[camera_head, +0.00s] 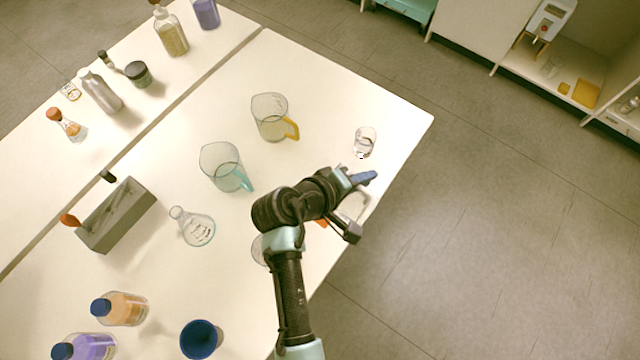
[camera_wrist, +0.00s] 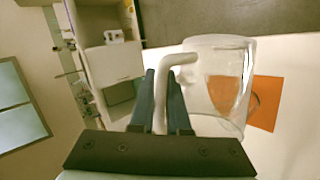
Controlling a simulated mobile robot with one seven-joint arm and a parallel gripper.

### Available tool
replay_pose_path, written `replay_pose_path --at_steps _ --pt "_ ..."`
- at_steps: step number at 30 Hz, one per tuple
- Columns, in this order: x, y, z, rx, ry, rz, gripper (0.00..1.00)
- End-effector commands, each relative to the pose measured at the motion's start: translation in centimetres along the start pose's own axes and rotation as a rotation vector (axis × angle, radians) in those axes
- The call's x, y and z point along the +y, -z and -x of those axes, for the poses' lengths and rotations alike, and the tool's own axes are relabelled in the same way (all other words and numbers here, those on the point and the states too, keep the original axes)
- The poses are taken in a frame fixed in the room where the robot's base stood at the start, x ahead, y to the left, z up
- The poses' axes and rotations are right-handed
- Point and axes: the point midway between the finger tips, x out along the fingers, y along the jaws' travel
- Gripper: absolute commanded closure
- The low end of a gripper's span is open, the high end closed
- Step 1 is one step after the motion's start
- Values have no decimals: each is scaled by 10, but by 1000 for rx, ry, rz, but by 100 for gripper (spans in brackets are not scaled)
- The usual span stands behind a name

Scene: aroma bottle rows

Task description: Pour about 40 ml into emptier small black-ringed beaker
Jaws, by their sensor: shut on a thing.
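My gripper (camera_wrist: 164,85) is shut on the pale handle (camera_wrist: 178,59) of a clear glass jug (camera_wrist: 229,60). The jug looks upright in the wrist view. In the head view my gripper (camera_head: 360,183) is over the table's right edge, and the jug (camera_head: 354,207) is partly hidden by my arm. A small clear beaker (camera_head: 365,138) stands just beyond my gripper, near the right corner. Another clear glass rim (camera_head: 258,250) shows beside my arm, mostly hidden. I cannot make out a black ring or fill level on either.
A yellow-handled jug (camera_head: 268,116), a teal-handled jug (camera_head: 221,166) and a flask (camera_head: 193,227) stand left of my arm. An orange square (camera_wrist: 267,104) lies behind the held jug. A grey caddy (camera_head: 117,217) and several bottles are farther left. Floor lies past the right edge.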

Motion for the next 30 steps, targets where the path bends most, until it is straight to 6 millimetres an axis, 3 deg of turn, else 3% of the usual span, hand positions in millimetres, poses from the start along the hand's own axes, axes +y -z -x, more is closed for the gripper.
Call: replay_pose_path --at_steps 30 --pt "4 -2 2 -18 -14 27 100"
